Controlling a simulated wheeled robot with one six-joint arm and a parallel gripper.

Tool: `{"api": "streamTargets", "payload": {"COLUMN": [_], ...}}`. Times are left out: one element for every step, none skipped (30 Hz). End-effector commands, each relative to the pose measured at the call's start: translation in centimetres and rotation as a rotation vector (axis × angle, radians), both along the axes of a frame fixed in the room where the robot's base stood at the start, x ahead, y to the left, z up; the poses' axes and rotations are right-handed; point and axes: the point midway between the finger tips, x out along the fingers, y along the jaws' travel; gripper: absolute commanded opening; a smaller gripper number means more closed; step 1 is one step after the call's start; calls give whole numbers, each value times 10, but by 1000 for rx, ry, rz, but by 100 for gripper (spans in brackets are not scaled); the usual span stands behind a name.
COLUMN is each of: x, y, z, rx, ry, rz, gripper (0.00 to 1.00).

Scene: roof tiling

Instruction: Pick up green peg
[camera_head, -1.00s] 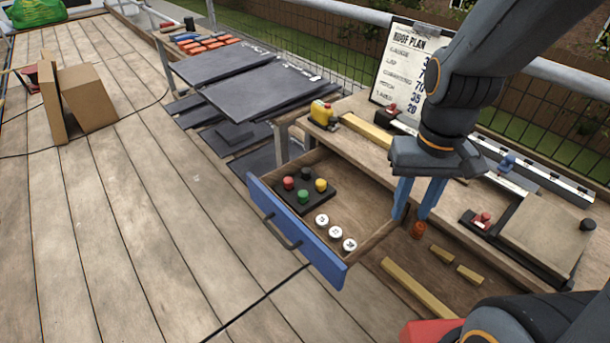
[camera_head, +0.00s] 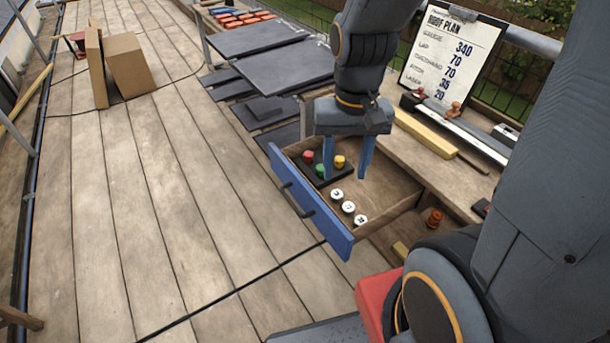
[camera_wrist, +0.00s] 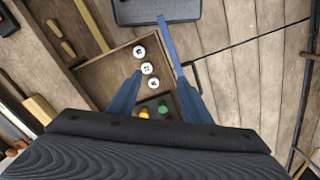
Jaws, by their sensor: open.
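The green peg (camera_head: 320,170) stands in a dark block (camera_head: 330,179) at the far end of the open drawer (camera_head: 391,190). A red peg (camera_head: 309,157) and a yellow peg (camera_head: 340,161) stand in the same block. My gripper (camera_head: 345,176) is open and empty, with its blue fingers pointing down over the drawer. In the wrist view the green peg (camera_wrist: 164,111) and the yellow peg (camera_wrist: 147,115) show low between the fingers (camera_wrist: 150,75), partly cut off by my gripper body.
Several white round discs (camera_head: 348,207) lie in the drawer near the block. The drawer's blue front (camera_head: 310,204) with its handle faces the deck. The workbench (camera_head: 440,174) holds a yellow bar (camera_head: 426,133) and the roof plan board (camera_head: 452,55). Dark slates (camera_head: 262,75) lie beyond.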

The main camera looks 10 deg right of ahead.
Motion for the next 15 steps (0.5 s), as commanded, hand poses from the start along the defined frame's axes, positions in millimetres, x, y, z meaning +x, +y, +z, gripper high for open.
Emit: {"api": "streamTargets", "payload": {"x": [12,20,31,39,47,58,67,75,85,93,100,109,115,120,127], "y": [-1,-1,-1,-1,-1,-1,-1,-1,-1,-1,-1,-1,-1,-1,-2], "z": [-3,-5,-7,-9,-12,-16,-18,-21,-25,-29,-32,-36,-39,-42,-46], "rx": [0,-1,-1,-1,-2,-3,-2,-3,-3,-2,-3,-3,-4,-3,-3], "ry": [3,4,4,5,6,6,5,5,6,6,5,5,5,5,5], "rz": [-96,-165,-265,-343,-421,-527,-605,-684,-785,-859,-931,-1021,-1084,-1143,-1213], "gripper": [45,45,45,45,45,45,45,45,45,45,45,45,45,45,45]}}
